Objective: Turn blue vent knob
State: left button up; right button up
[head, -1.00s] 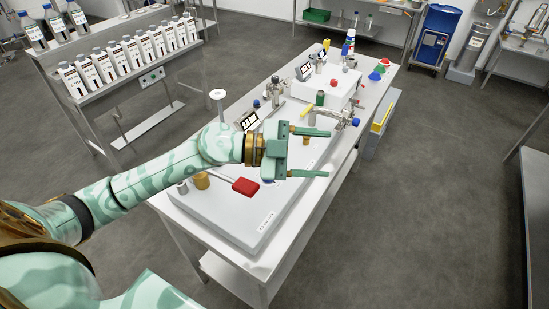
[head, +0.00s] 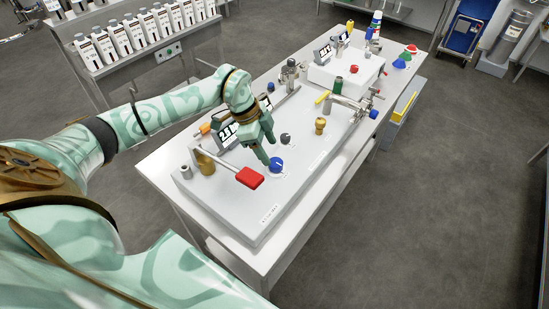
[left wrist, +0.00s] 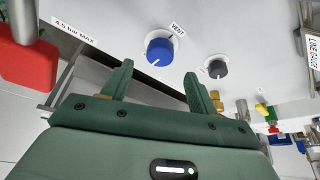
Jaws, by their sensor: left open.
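The blue vent knob (head: 276,165) sits on the grey panel (head: 245,225) on the table. In the left wrist view the blue knob (left wrist: 160,51) shows beneath a "VENT" label, beyond and between the two fingertips. My left gripper (head: 268,152) points down at the panel just behind the knob, its fingers close to it. In the left wrist view my left gripper (left wrist: 158,82) is open with its fingers apart, and nothing is between them. Contact with the knob does not show. My right gripper is not in view.
A red-handled lever (head: 249,178) stands close in front of the knob. A dark grey knob (head: 286,138) is just behind it. A brass fitting (head: 320,125) and a blue-tipped valve (head: 373,114) stand farther right. Bottles (head: 150,33) line a side bench.

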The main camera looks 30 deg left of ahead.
aim_at(276, 162)
pick_arm(q)
jog(key=x, duration=0.5)
jog(key=shift+d, duration=0.1)
jog(key=c, duration=1)
